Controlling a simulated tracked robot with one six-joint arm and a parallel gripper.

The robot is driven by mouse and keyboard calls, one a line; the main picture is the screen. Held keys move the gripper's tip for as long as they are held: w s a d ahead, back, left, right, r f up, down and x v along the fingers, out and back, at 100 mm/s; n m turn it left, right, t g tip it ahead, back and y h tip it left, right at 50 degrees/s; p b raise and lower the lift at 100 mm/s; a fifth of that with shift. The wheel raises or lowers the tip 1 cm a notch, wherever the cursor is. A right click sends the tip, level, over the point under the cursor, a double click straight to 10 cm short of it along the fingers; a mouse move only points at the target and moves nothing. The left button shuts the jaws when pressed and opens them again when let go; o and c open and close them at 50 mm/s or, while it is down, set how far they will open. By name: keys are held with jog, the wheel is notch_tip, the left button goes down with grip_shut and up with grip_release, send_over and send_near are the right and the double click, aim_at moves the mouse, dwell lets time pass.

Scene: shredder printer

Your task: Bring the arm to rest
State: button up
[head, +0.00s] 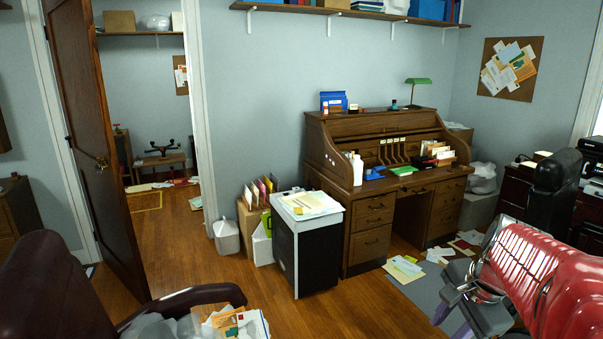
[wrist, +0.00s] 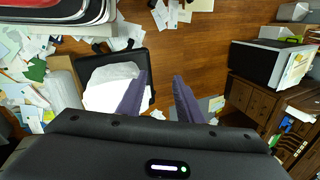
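My red arm shows at the lower right in the head view, with my gripper (head: 453,316) at its left end, above the floor in front of the roll-top desk. In the wrist view the two purple fingers of my gripper (wrist: 160,76) stand apart with a clear gap. Nothing is between them; wooden floor and a bit of paper show beyond. The gripper touches nothing that I can see. The rest of the arm is cut off by the picture edge.
The wooden roll-top desk (head: 372,219) stands beyond my arm, with the black-and-white shredder (head: 319,257) to its left. A dark red chair (head: 52,285) is at the lower left. Papers (head: 404,268) lie on the floor. Open floor (head: 180,250) stretches between chair and shredder.

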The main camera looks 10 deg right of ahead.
jog(key=s+a+n+t, duration=0.1)
jog(key=s+a+n, duration=0.2)
jog(key=a+n, duration=0.6)
jog(key=s+a+r+n+t, duration=0.1)
jog(key=s+a+n, duration=0.2)
jog(key=a+n, duration=0.6)
jog(key=a, duration=0.5)
jog(key=shift+a+r, duration=0.15)
jog(key=shift+r, duration=0.15)
jog(key=shift+s, duration=0.1)
